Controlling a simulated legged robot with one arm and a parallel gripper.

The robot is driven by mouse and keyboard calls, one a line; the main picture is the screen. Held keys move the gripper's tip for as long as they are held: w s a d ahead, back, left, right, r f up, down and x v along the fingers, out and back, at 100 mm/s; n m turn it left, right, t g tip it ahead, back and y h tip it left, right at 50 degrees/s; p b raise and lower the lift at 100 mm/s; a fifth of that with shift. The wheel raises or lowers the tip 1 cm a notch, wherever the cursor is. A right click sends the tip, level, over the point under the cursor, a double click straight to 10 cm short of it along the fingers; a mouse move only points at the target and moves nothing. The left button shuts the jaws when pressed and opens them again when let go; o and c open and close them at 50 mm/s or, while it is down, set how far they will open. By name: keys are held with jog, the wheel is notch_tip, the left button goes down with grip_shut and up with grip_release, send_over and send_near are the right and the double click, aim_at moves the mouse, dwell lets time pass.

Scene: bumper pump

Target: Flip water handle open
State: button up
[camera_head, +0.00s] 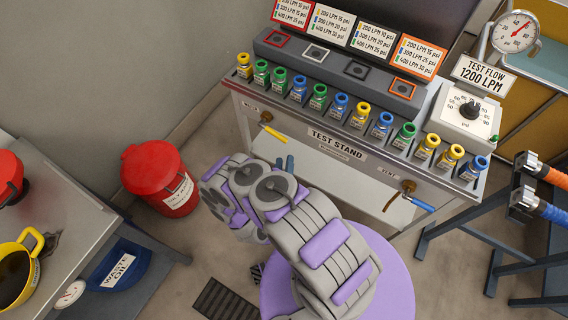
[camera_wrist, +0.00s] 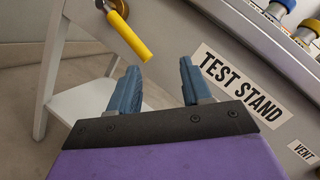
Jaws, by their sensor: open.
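The test stand (camera_head: 310,135) has two lever handles on its front panel. A yellow handle (camera_head: 275,134) on a brass fitting sits at the left, under a label too small to read. It also shows in the wrist view (camera_wrist: 129,37), slanting down to the right. A blue handle (camera_head: 418,203) sits at the right, below the "VENT" label. My gripper (camera_wrist: 157,82) is open and empty, with its blue fingers apart. The yellow handle lies beyond and above the left finger in the wrist view, with no visible contact. In the head view my gripper (camera_head: 285,163) shows just below the yellow handle.
Several colored fittings (camera_head: 319,97) line the top of the stand. A pressure gauge (camera_head: 515,32) and flow dial box (camera_head: 465,112) stand at the right. A red bin (camera_head: 160,177) is on the floor at left. A dark frame with hose couplings (camera_head: 525,200) stands at the right.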

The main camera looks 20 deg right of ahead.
jog(key=shift+c, duration=0.3)
jog(key=shift+w, duration=0.15)
jog(key=shift+c, duration=0.8)
jog(key=w+g, duration=0.1)
jog(key=w, duration=0.1)
jog(key=w+g, duration=0.1)
jog(key=w, duration=0.1)
jog(key=w+d+r+g, duration=0.1)
jog(key=w+g, duration=0.1)
jog(key=shift+w+h, duration=0.3)
jog(key=shift+w, duration=0.1)
grip_shut()
jog(key=n+g+y+p, duration=0.4)
jog(key=g+y+p, duration=0.5)
jog(key=y, duration=0.1)
send_near(280, 136)
jog(key=b+x, duration=0.4)
jog(key=x, duration=0.3)
jog(key=shift+w, duration=0.1)
